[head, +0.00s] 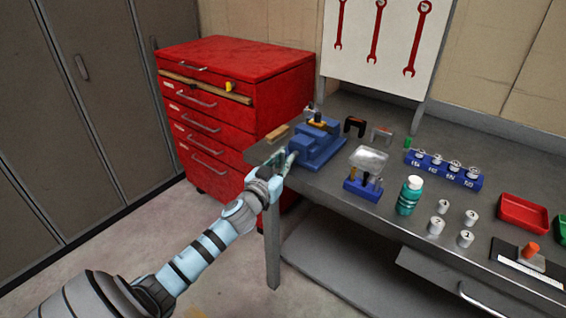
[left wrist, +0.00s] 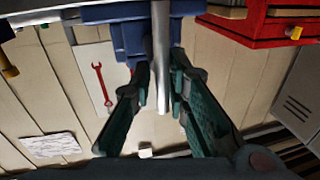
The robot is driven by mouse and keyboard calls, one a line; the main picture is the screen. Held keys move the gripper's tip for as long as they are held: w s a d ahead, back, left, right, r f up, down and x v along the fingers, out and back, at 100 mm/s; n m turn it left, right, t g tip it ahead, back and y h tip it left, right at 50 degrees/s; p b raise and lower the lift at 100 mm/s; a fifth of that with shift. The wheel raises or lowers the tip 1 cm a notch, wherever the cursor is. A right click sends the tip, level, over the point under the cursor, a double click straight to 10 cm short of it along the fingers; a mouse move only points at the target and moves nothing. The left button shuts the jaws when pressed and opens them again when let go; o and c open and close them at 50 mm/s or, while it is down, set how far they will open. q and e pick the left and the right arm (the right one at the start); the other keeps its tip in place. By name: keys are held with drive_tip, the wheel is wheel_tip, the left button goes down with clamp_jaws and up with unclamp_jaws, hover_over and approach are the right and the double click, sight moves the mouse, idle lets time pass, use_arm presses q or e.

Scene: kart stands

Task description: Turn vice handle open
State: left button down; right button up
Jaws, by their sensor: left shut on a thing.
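The blue vice (head: 320,146) stands on the left end of the grey workbench. My left gripper (head: 280,161) is at the vice's front left side, by the bench edge. In the left wrist view the blue vice body (left wrist: 133,38) is at the top. The silver vice handle (left wrist: 161,45) runs down from it as a bar between the two dark green fingers of my left gripper (left wrist: 160,88), which is shut on it. In the head view the handle is mostly hidden by the gripper. My right gripper is not in view.
A red drawer cabinet (head: 235,65) stands left of the workbench (head: 335,190). A blue tool holder (head: 361,189), a green bottle (head: 409,196), several small white cylinders and a red tray (head: 522,212) stand right of the vice. The floor left of the bench is clear.

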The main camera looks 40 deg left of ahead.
use_arm(q)
drive_tip(key=m+h+b, duration=0.1)
drive_tip(key=m+b, duration=0.2)
drive_tip(key=m, duration=0.3)
drive_tip(key=d+f+m+t+h+b, duration=0.1)
drive_tip(key=m+b, duration=0.2)
drive_tip(key=m, duration=0.4)
drive_tip(key=f+m+t+h+b, duration=0.1)
drive_tip(key=m+b, duration=0.2)
drive_tip(key=m, duration=0.4)
drive_tip(key=shift+s+d+f+h, duration=0.15)
drive_tip(key=shift+s+d+h, duration=0.1)
drive_tip(key=shift+h, duration=0.15)
drive_tip(key=c, duration=1.7)
unclamp_jaws()
drive_tip(key=shift+w, duration=0.15)
drive_tip(key=shift+o, duration=0.9)
drive_tip(key=shift+w+a, duration=0.15)
drive_tip(key=s+f, duration=0.2)
drive_tip(key=s, duration=0.9)
drive_tip(key=shift+s+f, duration=0.15)
drive_tip(key=shift+s, duration=0.25)
